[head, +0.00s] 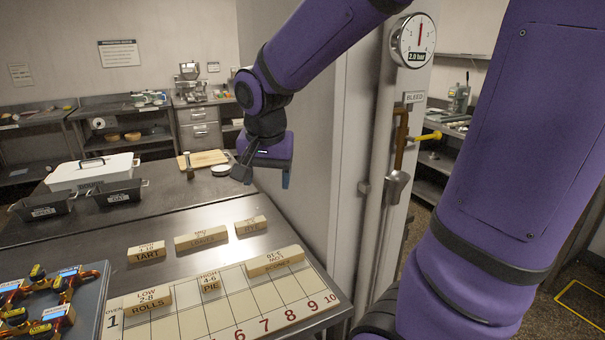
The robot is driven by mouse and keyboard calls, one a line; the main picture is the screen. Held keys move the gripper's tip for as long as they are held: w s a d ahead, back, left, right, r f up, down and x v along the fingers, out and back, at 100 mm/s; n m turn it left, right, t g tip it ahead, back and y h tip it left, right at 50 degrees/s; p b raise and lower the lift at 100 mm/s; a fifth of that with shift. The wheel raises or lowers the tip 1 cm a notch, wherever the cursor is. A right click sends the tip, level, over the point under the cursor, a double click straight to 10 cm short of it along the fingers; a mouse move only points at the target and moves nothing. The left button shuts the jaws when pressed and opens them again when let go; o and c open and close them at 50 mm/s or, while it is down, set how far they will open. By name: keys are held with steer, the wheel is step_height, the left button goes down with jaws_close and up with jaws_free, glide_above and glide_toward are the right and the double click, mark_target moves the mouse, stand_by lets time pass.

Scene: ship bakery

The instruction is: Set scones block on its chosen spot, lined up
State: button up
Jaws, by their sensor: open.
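The scones block (275,262), a pale wooden block with lettering that looks upside down, lies at the upper right of the numbered board (262,299). It sits over the columns near 8 and 9, slightly askew in the picture. My gripper (263,174) is open and empty, pointing down above the table behind the blocks and apart from the scones block. On the same board, the rolls block (148,299) lies at the left and the pie block (211,284) near the middle.
Behind the board stand the tart block (147,252), another long block (201,239) and a smaller block (251,226). Dark pans (118,193) and a cutting board (204,159) lie farther back. A gauge column (375,170) rises at right.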

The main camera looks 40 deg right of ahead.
steer(key=s+a+r+n+t, duration=0.1)
steer(key=s+a+r+n, duration=0.1)
steer(key=s, duration=0.5)
steer(key=s+a+r+n+t+y, duration=0.1)
steer(key=s+r+n, duration=0.3)
steer(key=s+n, duration=0.3)
steer(key=shift+s+a+r+n+t, duration=0.2)
steer(key=shift+a+n+t, duration=0.1)
steer(key=shift+a+t, duration=0.1)
